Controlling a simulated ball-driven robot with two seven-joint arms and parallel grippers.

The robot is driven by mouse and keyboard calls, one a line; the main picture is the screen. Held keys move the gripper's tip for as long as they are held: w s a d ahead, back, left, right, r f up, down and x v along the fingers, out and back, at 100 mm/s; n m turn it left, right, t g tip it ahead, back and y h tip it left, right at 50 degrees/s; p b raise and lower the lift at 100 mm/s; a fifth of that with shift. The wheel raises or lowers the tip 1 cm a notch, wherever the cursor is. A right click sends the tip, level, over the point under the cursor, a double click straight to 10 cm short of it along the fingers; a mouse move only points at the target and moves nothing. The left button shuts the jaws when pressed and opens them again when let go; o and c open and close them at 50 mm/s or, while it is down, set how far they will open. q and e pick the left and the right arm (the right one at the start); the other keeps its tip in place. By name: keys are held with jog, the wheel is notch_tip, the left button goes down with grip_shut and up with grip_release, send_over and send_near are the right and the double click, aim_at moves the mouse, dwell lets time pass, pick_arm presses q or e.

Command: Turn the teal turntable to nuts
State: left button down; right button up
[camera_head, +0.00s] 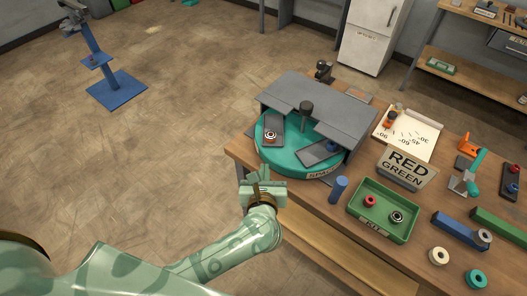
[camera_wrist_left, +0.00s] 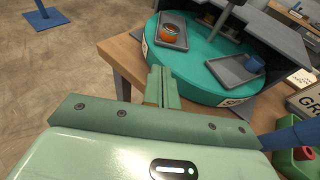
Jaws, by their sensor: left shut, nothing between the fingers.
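The teal turntable (camera_head: 270,162) sits at the bench's near left corner, its back part hidden under a grey cover (camera_head: 318,100). One grey tray (camera_head: 272,125) on it holds an orange and dark round part. Another grey tray (camera_head: 320,152) holds a small blue part. A rim label (camera_head: 322,174) at the front right seems to begin "SPA"; I see no nuts label. My left gripper (camera_head: 263,182) is shut and empty, just in front of the rim. In the left wrist view its fingers (camera_wrist_left: 160,85) point at the turntable (camera_wrist_left: 195,78); I cannot tell whether they touch it. My right gripper is out of view.
A blue cylinder (camera_head: 339,189), a green kit tray (camera_head: 381,234) with small round parts and a red/green sign (camera_head: 407,167) stand right of the turntable. A dark post (camera_head: 306,112) rises at the turntable's middle.

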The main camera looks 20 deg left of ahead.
pick_arm(q)
jog(key=x, duration=0.5)
jog(key=r+x, duration=0.1)
jog(key=x, duration=0.1)
jog(key=shift+w+a+b, duration=0.15)
jog(key=shift+w+b, duration=0.2)
jog(key=shift+w, duration=0.15)
jog(key=shift+a, duration=0.1)
